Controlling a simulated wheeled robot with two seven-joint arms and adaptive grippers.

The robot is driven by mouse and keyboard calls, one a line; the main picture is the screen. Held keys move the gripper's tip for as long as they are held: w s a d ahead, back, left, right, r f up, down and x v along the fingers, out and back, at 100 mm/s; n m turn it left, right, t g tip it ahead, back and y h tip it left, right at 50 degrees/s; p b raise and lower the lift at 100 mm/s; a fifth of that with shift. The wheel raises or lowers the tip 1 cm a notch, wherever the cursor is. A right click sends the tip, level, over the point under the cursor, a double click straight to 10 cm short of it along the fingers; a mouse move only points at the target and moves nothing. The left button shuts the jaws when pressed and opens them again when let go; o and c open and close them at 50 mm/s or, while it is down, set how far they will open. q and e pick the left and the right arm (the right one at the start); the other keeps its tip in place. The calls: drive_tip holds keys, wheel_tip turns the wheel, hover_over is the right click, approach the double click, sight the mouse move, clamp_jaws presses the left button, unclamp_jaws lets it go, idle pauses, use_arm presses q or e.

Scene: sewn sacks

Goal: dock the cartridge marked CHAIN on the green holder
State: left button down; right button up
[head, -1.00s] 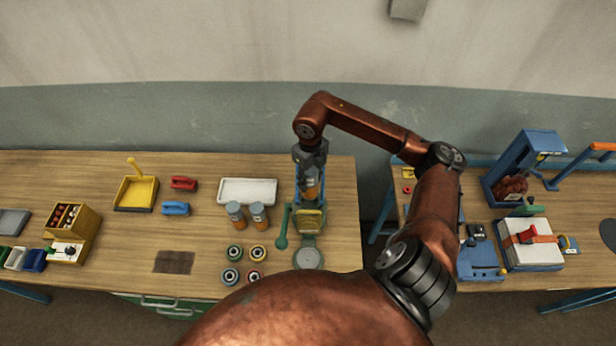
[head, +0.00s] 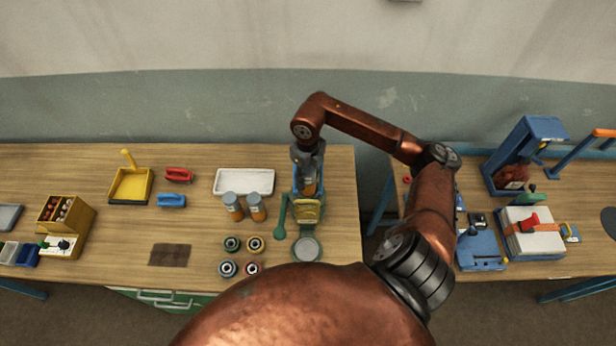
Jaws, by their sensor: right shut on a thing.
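My right gripper (head: 308,172) is shut on an orange cartridge (head: 309,188), held upright at the back of a green stand with a yellow block (head: 307,211) and a green lever (head: 280,215). This stand looks like the green holder. The gripper and stand hide much of the held cartridge, and I cannot tell whether it is seated or just above. Two more orange cartridges with grey caps, a left one (head: 233,208) and a right one (head: 256,208), stand beside it. No marking is readable. My left gripper is out of view.
A white tray (head: 244,181) lies behind the two cartridges. Several ringed spools (head: 255,244) sit in front of them. A round grey plate (head: 306,249) is at the stand's front. A gap separates this table from the right one, which carries a blue press (head: 524,150).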

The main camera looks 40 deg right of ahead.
idle(0.8)
drive_tip(key=shift+b, duration=0.4)
drive_tip(key=shift+f+b, duration=0.5)
drive_tip(key=shift+f, duration=0.05)
idle(0.5)
drive_tip(key=o, duration=1.2)
drive_tip(key=shift+c, duration=0.2)
drive_tip(key=shift+r+p, duration=2.7)
drive_tip(key=shift+r, duration=2.8)
